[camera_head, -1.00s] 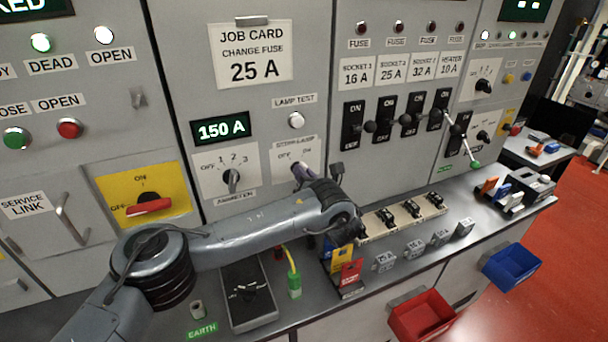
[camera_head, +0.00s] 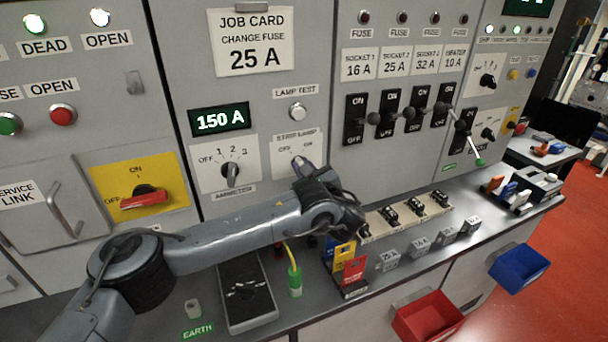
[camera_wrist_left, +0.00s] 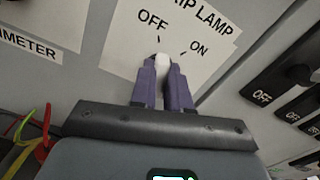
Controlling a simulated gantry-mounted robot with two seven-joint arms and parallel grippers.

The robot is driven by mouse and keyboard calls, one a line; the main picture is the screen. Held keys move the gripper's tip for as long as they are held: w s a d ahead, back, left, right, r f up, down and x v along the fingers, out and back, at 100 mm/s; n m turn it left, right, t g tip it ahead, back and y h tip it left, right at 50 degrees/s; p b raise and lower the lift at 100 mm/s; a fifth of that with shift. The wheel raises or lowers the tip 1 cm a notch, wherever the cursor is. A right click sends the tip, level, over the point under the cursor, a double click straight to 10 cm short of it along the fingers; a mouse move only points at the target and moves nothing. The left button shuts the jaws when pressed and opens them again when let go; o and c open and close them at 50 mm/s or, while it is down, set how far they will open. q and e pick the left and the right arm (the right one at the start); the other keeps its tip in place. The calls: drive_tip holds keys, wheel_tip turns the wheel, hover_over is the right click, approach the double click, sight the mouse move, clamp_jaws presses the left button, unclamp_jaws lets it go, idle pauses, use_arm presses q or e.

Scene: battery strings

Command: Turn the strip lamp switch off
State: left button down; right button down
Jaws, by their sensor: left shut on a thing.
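The strip lamp switch is a small white knob (camera_wrist_left: 162,62) on a white label plate (camera_wrist_left: 205,18) marked OFF and ON. In the wrist view the knob sits between the purple fingertips of my left gripper (camera_wrist_left: 163,75), which is shut on it. The knob's tip lies just below the OFF mark, with the ON mark to its right. In the head view the switch plate (camera_head: 312,146) is on the grey panel below the lamp test button, and my left wrist mostly hides the fingers. My right gripper is not in view.
The white lamp test button (camera_head: 297,111) is just above the switch. The ammeter selector (camera_head: 231,175) is to the left and black socket switches (camera_head: 355,118) are to the right. Below, the bench holds lockout tags (camera_head: 354,270), fuses and a black meter (camera_head: 246,290).

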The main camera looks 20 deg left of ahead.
use_arm(q)
drive_tip(key=shift+n+b, duration=0.75)
drive_tip(key=shift+n, duration=0.45)
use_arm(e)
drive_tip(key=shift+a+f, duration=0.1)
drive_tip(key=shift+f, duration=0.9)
use_arm(q)
drive_tip(key=c, duration=1.1)
unclamp_jaws()
drive_tip(key=shift+s+d, duration=0.1)
